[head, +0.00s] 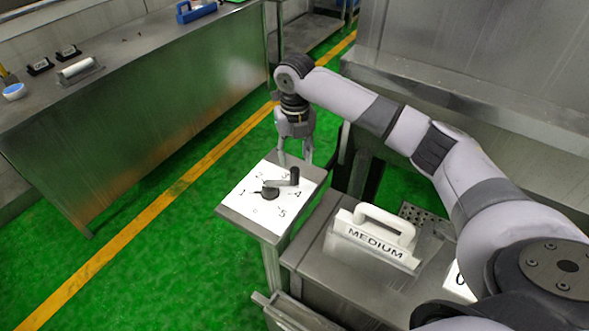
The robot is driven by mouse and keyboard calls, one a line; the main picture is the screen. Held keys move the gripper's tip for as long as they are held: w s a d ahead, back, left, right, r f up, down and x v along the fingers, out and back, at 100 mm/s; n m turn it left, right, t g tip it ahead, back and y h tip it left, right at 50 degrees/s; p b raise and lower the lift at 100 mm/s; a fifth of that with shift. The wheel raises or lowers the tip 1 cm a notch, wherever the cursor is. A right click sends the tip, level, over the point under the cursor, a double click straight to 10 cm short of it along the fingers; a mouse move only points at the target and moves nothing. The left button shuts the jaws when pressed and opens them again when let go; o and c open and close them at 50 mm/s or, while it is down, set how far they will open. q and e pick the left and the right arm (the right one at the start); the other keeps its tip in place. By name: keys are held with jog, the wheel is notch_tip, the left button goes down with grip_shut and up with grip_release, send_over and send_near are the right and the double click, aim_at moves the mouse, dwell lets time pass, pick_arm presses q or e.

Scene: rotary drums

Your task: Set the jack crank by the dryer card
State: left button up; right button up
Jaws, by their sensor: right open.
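The jack crank (282,185) is a dark lever with an upright knob, on a white numbered dial plate (250,213) atop a small metal stand. Numbers such as 1, 4 and 5 show around it. The crank's knob end lies toward the upper right, between the 3 and the 4. A white block with a handle, marked MEDIUM (375,250), stands on the metal surface to the right. My right gripper (295,160) points down, open and empty, just above the far edge of the dial plate. My left gripper is not in view.
A long steel table (130,105) at the left holds a blue-handled item (197,11), a roller-like tool (78,70) and a small bowl (14,91). A white card (458,283) is partly hidden behind my arm. Green floor with a yellow line is clear.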

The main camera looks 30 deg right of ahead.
aim_at(295, 168)
notch_tip(295, 168, down, 7)
jog(key=shift+f+p, duration=0.15)
jog(key=shift+p, duration=0.5)
jog(key=shift+c, duration=0.3)
grip_shut()
